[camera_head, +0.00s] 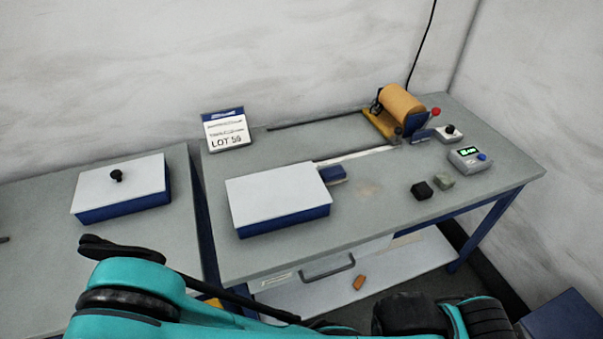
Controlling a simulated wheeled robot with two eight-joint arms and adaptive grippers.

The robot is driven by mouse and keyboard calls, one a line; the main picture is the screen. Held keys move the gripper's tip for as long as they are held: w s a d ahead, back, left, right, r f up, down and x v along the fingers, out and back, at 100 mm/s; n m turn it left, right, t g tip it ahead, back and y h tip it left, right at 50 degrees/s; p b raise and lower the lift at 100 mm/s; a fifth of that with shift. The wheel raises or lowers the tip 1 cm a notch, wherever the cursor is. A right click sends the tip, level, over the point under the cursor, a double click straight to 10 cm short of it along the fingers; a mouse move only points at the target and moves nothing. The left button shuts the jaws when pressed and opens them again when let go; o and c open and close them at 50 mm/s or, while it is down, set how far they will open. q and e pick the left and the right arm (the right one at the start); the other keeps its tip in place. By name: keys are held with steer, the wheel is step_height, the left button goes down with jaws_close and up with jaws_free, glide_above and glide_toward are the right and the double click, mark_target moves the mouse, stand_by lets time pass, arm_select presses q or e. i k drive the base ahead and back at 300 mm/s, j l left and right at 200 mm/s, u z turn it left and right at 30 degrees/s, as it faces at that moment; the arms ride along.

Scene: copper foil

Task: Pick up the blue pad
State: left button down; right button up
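A small dark blue block (333,174) lies on the grey workbench (230,255), against the right end of a flat white-topped box with blue sides (280,200). It is the only small blue piece I see lying on the bench, but I cannot tell for sure that it is the blue pad. A black block (421,190) and a grey-green block (444,181) lie further right. My teal and black arm parts cross the bottom of the view. I make out no fingertips of either gripper, and nothing is seen held.
A copper-coloured roll (400,102) stands on a holder at the back right. A control box with green display (469,158) and a switch box (447,133) stand right. A lot sign (225,129) stands back left. A second white-topped box (123,185) sits on the left table. The bench's front right is clear.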

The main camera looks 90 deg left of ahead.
mark_target(333, 175)
steer(key=u, duration=2.8)
